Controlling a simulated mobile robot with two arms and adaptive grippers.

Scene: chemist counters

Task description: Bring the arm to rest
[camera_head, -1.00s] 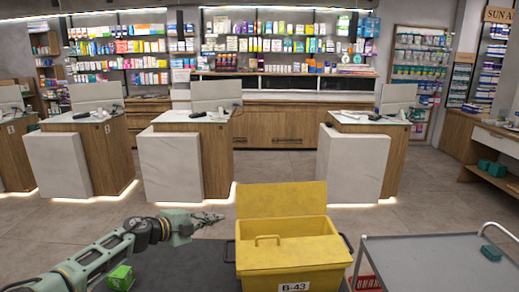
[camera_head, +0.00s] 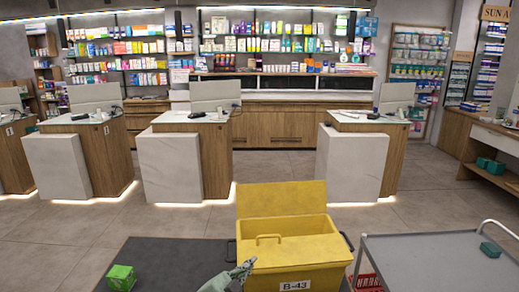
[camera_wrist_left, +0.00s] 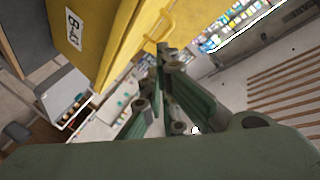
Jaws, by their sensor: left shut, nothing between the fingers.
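My left gripper (camera_head: 243,270) shows at the bottom of the head view, in front of the left front corner of the yellow bin (camera_head: 290,262). Most of its arm is out of the picture. In the left wrist view the gripper's fingers (camera_wrist_left: 162,50) come together at the tips, shut and empty. The yellow bin also fills the upper left of that view (camera_wrist_left: 105,40), with its B-43 label and handle. I cannot tell whether the fingers touch the bin. My right gripper is not in view.
A dark table (camera_head: 170,262) holds a green box (camera_head: 121,277) at its left. A grey cart (camera_head: 425,262) with a small green item (camera_head: 490,250) stands right of the bin. A red basket (camera_head: 367,283) sits between them. Pale counters (camera_head: 170,165) stand farther back across open floor.

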